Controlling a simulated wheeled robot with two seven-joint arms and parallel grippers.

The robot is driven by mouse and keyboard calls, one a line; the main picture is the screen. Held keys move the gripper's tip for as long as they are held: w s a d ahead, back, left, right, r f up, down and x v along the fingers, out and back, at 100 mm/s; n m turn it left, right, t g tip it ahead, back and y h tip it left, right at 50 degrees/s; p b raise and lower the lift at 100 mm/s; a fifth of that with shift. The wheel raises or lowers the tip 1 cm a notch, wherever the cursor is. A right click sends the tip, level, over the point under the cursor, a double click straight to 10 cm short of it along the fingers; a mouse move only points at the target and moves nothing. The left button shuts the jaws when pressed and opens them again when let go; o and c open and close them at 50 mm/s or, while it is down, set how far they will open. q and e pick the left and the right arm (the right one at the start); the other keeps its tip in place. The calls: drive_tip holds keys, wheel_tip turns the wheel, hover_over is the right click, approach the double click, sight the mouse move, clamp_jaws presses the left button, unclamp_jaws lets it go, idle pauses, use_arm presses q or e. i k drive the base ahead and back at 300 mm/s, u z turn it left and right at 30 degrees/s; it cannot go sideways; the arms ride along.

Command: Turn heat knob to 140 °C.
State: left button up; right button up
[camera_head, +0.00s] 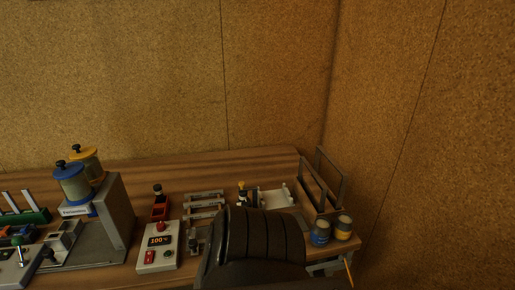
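A light grey control box (171,262) stands on the bench at the lower middle. Its small dark display (160,241) appears to read 100 °C. A red round knob (161,226) sits at the top of the box, above the display, and may be the heat knob; its pointer is too small to read. A red switch (150,257) is below the display. Neither my left nor my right gripper shows in the view.
A large dark ribbed shape, likely my arm, covers the bench right of the box. A grey machine (115,222) with blue (72,185) and yellow hoppers stands left. A red holder (160,207), metal rack (204,198), wire frame (330,180) and two jars (320,232) are around.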

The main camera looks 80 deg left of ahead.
sight(161, 226)
drive_tip(key=i, duration=0.8)
drive_tip(key=u, duration=3.2)
